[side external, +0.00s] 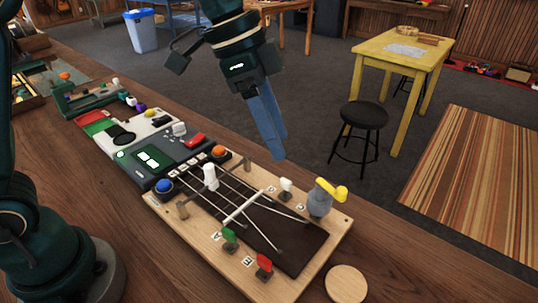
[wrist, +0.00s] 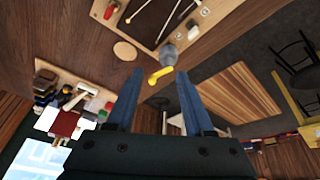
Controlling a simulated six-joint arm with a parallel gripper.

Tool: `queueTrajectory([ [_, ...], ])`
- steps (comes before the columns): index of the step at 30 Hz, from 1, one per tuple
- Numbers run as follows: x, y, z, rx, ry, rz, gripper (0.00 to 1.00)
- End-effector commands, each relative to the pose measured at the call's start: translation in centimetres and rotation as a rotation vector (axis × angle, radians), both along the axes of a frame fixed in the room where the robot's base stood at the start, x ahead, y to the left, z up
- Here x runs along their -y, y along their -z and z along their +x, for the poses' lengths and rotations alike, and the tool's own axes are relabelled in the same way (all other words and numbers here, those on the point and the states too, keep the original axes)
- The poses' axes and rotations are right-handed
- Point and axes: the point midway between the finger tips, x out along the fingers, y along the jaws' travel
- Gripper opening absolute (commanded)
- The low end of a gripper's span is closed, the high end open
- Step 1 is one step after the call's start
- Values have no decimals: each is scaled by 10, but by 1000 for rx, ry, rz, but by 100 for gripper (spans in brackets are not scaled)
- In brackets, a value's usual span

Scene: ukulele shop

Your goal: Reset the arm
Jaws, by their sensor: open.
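My gripper (side external: 275,152) hangs in the air above the far side of the workbench, pointing down, with its two blue fingers apart and nothing between them. In the wrist view my gripper (wrist: 157,76) also shows its spread fingers. Below it lies a wooden string board (side external: 180,228) with a dark panel, pale strings and coloured pegs. A grey post with a yellow handle (side external: 321,197) stands at the board's right corner. In the wrist view the yellow handle (wrist: 158,77) appears between the fingers but farther off.
A grey device panel (side external: 165,155) adjoins the board on the bench. A round wooden disc (side external: 346,284) lies by the board's near right corner. Beyond the bench stand a black stool (side external: 364,115) and a yellow table (side external: 385,47). The air around my gripper looks clear.

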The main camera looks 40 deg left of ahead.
Motion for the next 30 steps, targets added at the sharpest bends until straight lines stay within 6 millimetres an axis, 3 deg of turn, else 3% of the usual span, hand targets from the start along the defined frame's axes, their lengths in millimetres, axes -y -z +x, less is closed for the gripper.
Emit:
queueTrajectory([
  [3, -24, -12, -25, 15, -172, 18, 52],
  [8, -52, -15, -60, 38, -401, 31, 52],
  [18, -99, 10, -131, 113, -838, 5, 52],
  [24, -110, 25, -148, 139, -962, -15, 52],
  [30, -111, 28, -151, 140, -983, -18, 52],
])
